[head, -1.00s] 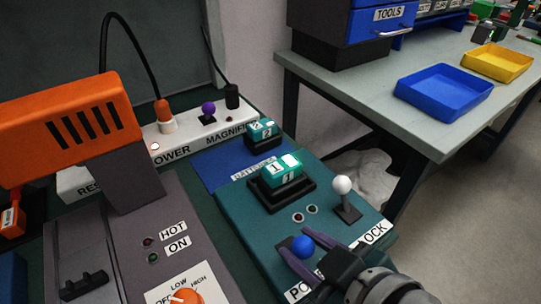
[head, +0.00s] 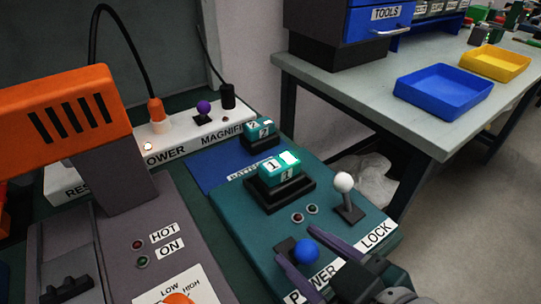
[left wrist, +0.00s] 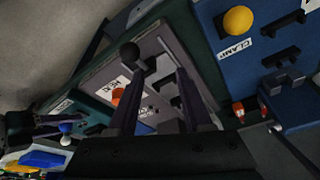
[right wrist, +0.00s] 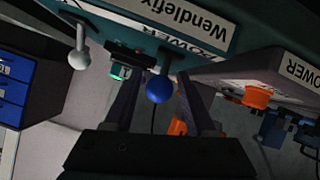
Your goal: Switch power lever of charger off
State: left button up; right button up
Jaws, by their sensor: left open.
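The teal charger (head: 236,226) stands at the bench's right edge, with POWER and LOCK labels on its front. Its power lever has a blue ball knob (head: 306,251); its lock lever has a white ball knob (head: 343,182). My right gripper (head: 296,250) is open, its purple fingers on either side of the blue knob. In the right wrist view, the blue knob (right wrist: 158,88) shows between the spread fingers, with gaps visible on both sides. The lever's stem is mostly hidden. My left gripper (left wrist: 158,80) is open and empty in the left wrist view, outside the head view.
A teal battery block (head: 278,168) sits in the charger's black holder. A grey soldering station (head: 160,220) and an orange tool (head: 65,110) stand left. A white power strip (head: 180,133) lies behind. A side table (head: 375,110) with blue and yellow trays stands right.

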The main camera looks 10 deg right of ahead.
jog(key=shift+o, duration=0.7)
jog(key=shift+s+r, duration=0.2)
jog(key=shift+s, duration=0.05)
jog(key=p+v, duration=0.1)
jog(key=v, duration=0.8)
jog(key=shift+s, duration=0.15)
jog(key=shift+d+r, duration=0.1)
